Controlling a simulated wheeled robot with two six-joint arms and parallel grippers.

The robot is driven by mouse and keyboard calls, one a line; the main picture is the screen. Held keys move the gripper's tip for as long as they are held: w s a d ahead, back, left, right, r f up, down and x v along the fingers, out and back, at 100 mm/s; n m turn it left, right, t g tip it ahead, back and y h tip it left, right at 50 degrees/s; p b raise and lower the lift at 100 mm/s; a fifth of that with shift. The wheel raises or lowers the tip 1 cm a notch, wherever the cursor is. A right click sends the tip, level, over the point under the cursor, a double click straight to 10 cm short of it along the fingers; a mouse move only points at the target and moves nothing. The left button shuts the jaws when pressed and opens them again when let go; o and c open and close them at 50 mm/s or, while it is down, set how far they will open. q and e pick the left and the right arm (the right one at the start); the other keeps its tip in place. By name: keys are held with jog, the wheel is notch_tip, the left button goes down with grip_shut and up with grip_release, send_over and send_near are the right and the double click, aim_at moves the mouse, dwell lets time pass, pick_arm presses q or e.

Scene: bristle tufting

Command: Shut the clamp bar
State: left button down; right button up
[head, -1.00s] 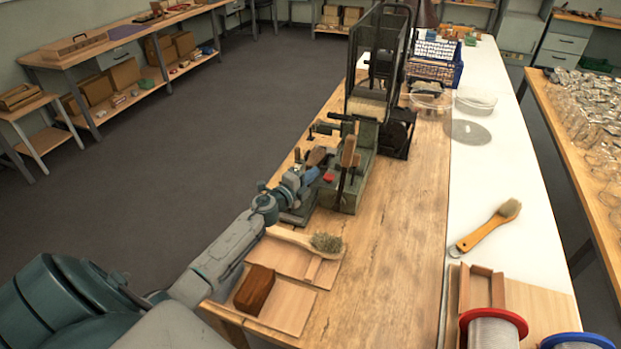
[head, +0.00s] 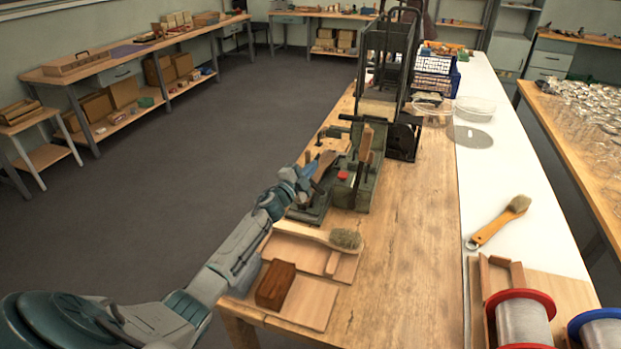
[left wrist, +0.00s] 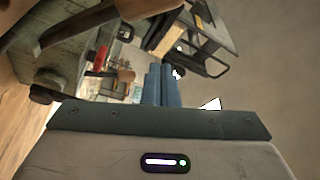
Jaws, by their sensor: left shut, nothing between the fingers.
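The green clamp fixture (head: 345,192) stands on the wooden bench with a red knob (head: 342,175) on it. One wooden-handled lever (head: 365,146) stands nearly upright on it. A second wooden handle (head: 328,160) slants up beside my left gripper (head: 312,169). I cannot tell for certain which part is the clamp bar. My left gripper is shut and empty at the fixture's left side. My right gripper is out of view.
A tall dark frame (head: 388,70) stands behind the fixture. In front lie a brush (head: 345,239) with a wooden handle and a brown block (head: 276,285) on boards. Another brush (head: 500,222) and wire spools (head: 520,318) are at right. The bench's middle strip is clear.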

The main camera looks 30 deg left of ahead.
pick_arm(q)
jog(key=shift+n, duration=0.5)
jog(key=a+f+b, duration=0.2)
jog(key=a, duration=0.1)
jog(key=s+a+b, duration=0.1)
jog(key=shift+a+f+b, duration=0.4)
jog(key=shift+a, duration=0.1)
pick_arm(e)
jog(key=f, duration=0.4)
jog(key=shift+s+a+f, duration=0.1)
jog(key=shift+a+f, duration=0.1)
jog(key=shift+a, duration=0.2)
pick_arm(q)
jog(key=shift+f, duration=0.1)
